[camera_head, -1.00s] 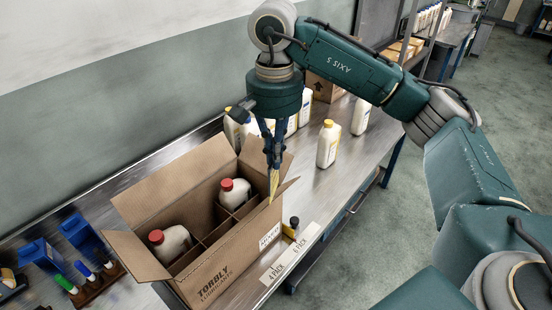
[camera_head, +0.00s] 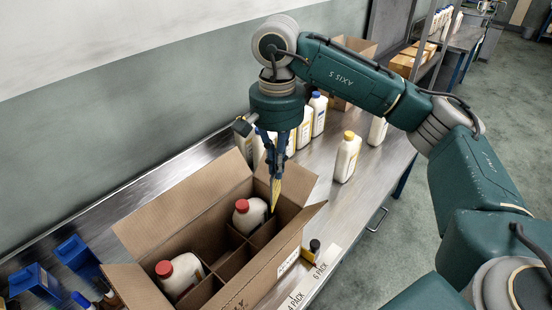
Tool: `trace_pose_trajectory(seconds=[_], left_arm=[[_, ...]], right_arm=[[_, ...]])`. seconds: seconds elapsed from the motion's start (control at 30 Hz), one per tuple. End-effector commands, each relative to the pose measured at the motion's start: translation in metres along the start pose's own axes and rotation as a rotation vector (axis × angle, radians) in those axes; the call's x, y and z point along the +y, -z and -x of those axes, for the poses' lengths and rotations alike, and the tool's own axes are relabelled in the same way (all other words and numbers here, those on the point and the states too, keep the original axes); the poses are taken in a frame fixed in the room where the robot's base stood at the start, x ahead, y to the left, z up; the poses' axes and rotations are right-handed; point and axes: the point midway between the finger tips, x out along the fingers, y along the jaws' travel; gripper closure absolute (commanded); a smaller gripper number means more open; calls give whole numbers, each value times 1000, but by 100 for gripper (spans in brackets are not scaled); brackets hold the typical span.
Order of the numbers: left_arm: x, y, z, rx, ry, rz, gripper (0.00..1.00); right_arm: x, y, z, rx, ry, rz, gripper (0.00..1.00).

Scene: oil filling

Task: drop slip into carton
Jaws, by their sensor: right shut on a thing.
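The open carton (camera_head: 152,228) stands on the metal bench with its flaps spread. Inside, dividers form compartments, and two white bottles with red caps sit in it, one near the middle (camera_head: 250,214) and one at the near left (camera_head: 181,274). My right gripper (camera_head: 276,172) points down over the carton's far right part. It is shut on a narrow yellow slip (camera_head: 275,194), which hangs down at the carton's opening beside the middle bottle. I cannot tell how deep its lower end is. My left gripper is not in view.
White bottles with yellow caps (camera_head: 347,158) and blue caps (camera_head: 318,113) stand behind the carton. A small black-capped bottle (camera_head: 312,250) and a pack label strip (camera_head: 315,281) are at the front edge. Blue holders (camera_head: 77,255) stand at left.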

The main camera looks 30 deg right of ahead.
Motion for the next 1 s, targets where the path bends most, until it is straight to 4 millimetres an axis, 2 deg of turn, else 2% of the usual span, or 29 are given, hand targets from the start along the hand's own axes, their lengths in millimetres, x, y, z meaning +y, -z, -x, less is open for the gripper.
trace_pose_trajectory(seconds=[0.03,0.2,0.5,1.0], left_arm=[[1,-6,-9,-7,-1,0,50],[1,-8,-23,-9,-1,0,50],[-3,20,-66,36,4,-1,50],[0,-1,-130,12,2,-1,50]], right_arm=[[0,0,-14,-1,-1,0,100],[0,0,-39,0,-2,-1,100],[-1,0,-87,0,0,0,100],[-1,0,-161,0,-1,0,100]])
